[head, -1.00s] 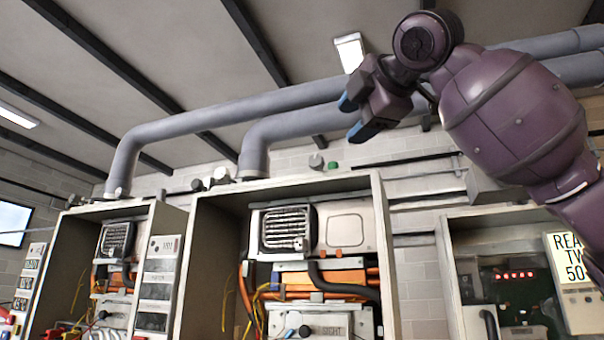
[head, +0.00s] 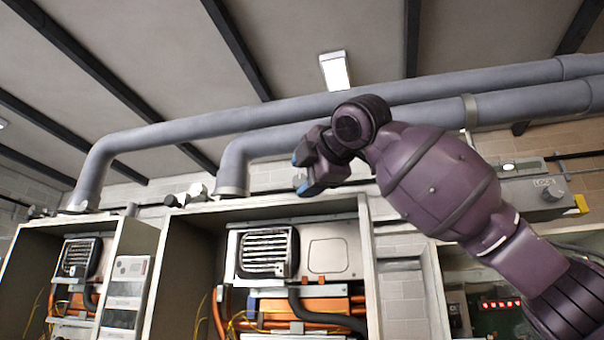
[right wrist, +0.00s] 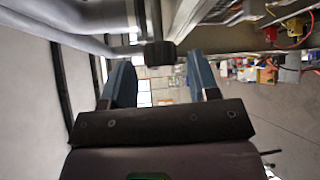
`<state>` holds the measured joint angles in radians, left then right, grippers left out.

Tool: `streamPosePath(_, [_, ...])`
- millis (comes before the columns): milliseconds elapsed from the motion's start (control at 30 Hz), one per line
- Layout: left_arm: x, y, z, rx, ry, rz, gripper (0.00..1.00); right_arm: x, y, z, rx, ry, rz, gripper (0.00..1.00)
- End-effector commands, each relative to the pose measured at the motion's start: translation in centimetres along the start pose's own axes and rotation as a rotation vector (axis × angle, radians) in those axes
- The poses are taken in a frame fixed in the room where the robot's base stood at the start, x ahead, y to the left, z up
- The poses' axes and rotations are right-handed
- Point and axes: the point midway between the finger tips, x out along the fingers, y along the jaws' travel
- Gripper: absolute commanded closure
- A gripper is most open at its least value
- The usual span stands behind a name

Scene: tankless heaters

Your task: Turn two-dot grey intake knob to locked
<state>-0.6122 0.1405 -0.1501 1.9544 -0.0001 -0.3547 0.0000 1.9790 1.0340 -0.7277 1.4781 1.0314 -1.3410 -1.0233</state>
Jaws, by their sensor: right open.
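My right gripper (head: 299,175) is open, its blue-tipped fingers pointing left just above the middle cabinet's top and below the grey pipes. It also shows in the right wrist view (right wrist: 160,78), with a dark, knob-like block (right wrist: 160,53) visible between and beyond its fingers; I cannot tell whether they touch. In the head view a grey knob (head: 553,194) sits on a wall box at the right, near a label that seems to read LOC. No dots can be made out, so I cannot tell which knob is the two-dot one. My left gripper is out of view.
The middle cabinet (head: 366,270) holds a vented heater (head: 265,252) with orange and black hoses. Thick grey pipes (head: 300,108) run above the cabinets. Small grey fittings (head: 196,190) stand by the pipe's foot. Open air lies below the ceiling.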

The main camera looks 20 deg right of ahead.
Motion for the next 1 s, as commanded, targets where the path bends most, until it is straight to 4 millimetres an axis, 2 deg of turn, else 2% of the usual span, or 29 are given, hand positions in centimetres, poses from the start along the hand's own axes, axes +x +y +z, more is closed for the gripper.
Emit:
streamPosePath(167, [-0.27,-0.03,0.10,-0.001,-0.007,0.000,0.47,1.25,-0.08,-0.06,-0.001,0.001,-0.003,0.45])
streamPosePath(467, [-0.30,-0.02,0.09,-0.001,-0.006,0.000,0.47,1.41,-0.10,-0.05,-0.001,0.000,-0.001,0.45])
streamPosePath(567, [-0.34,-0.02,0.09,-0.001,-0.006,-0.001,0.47,1.39,-0.09,-0.04,-0.001,0.000,-0.001,0.57])
streamPosePath(800, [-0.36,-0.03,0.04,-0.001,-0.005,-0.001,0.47,1.37,-0.07,-0.03,-0.001,0.000,-0.001,0.93])
streamPosePath(1000, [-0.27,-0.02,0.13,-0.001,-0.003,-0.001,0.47,1.36,-0.12,-0.05,0.008,0.000,0.010,0.93])
